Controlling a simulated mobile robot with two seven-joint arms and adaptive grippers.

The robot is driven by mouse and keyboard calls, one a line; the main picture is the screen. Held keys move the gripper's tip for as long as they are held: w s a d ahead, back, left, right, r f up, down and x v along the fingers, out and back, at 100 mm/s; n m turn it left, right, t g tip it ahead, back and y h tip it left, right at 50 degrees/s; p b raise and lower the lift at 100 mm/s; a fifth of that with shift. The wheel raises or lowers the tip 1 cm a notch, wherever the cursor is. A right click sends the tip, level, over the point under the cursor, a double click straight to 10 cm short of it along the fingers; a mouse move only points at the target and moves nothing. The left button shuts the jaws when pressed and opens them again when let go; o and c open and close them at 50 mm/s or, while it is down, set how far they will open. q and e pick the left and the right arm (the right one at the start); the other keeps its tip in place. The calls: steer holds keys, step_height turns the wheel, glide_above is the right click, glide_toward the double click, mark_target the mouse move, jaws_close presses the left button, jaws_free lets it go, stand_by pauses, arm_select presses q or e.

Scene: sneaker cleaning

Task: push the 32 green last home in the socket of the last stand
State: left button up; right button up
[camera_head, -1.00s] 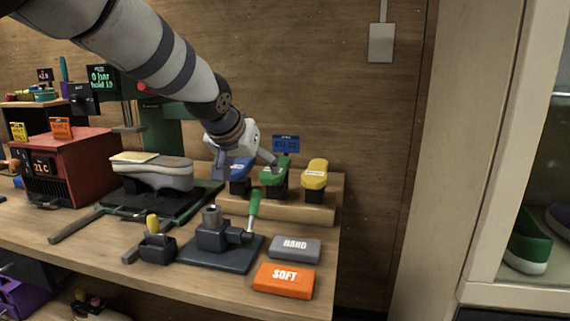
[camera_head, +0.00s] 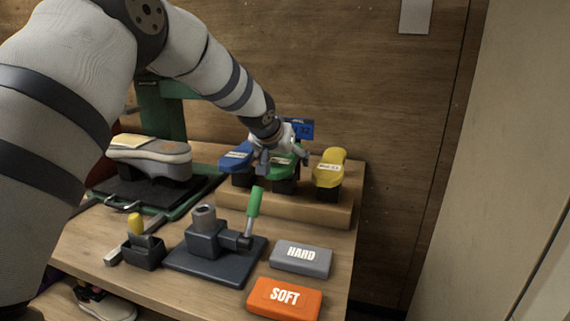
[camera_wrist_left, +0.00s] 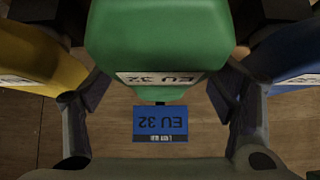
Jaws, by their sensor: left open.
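The green last (camera_head: 284,170) stands in the wooden rack between the blue and yellow lasts. In the left wrist view the green last (camera_wrist_left: 160,45) carries an EU 32 label. My left gripper (camera_head: 284,157) is at the green last and partly hides it. In the left wrist view my left gripper (camera_wrist_left: 156,108) has its fingers spread wide, one on each side of the last, with gaps showing. What looks like the last stand (camera_head: 207,237) is a dark base with an upright round socket, empty at the top, and a green-handled lever. My right gripper is not in view.
The blue last (camera_head: 237,158) and yellow last (camera_head: 330,168) flank the green one closely. A blue EU 32 sign (camera_head: 303,127) stands behind. The grey HARD block (camera_head: 301,258) and orange SOFT block (camera_head: 284,297) lie in front. A sneaker (camera_head: 150,158) sits at left.

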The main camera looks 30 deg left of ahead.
arm_select(q)
steer(key=shift+w+a+f, duration=0.1)
steer(key=shift+w+f, duration=0.25)
steer(key=shift+f, duration=0.1)
steer(key=shift+r, duration=0.1)
steer(key=c, duration=1.7)
steer(key=shift+o, duration=0.2)
